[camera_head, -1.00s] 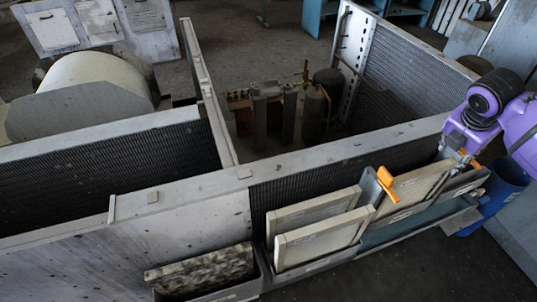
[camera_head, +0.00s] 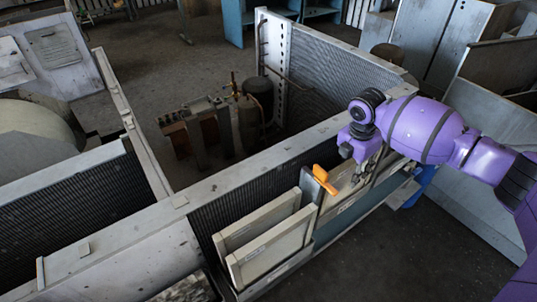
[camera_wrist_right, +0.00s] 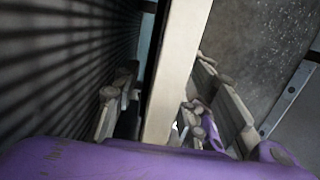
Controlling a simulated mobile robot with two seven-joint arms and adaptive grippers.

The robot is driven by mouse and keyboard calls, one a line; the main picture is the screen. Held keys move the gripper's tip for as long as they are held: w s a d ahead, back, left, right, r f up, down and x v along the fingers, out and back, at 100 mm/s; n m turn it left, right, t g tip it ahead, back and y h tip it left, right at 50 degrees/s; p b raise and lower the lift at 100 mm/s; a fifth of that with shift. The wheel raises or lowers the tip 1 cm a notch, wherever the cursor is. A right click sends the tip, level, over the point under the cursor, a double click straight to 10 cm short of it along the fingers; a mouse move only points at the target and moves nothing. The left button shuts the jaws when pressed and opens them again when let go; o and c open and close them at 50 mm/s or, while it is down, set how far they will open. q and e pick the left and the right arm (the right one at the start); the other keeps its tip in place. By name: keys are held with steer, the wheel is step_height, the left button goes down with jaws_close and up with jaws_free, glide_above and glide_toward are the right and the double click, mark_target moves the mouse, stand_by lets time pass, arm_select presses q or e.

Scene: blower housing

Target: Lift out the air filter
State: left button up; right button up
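My right gripper (camera_head: 368,165) is at the top of a cream framed air filter (camera_head: 343,182), right of the orange handle (camera_head: 324,180), in the rack along the housing. In the right wrist view the filter's top edge (camera_wrist_right: 178,70) runs between the two fingers of the gripper (camera_wrist_right: 163,107). The fingers stand apart on either side of it, with a dark gap on the left; contact on the right is unclear. Two more cream filter panels (camera_head: 270,246) lean in the rack to the left. A dirty, mottled filter (camera_head: 188,291) is at the bottom edge. My left gripper is not in view.
The housing's grey top rail (camera_head: 235,180) runs just behind the filters. A ribbed grille (camera_head: 215,213) lies beneath it. A grey divider plate (camera_head: 308,187) stands by the orange handle. A blue bin (camera_head: 420,185) is on the floor to the right; floor in front is clear.

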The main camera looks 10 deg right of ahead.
steer(key=f, duration=0.2)
steer(key=shift+d+f, duration=0.2)
steer(key=shift+f, duration=0.1)
jaws_close()
steer(key=shift+r, duration=0.15)
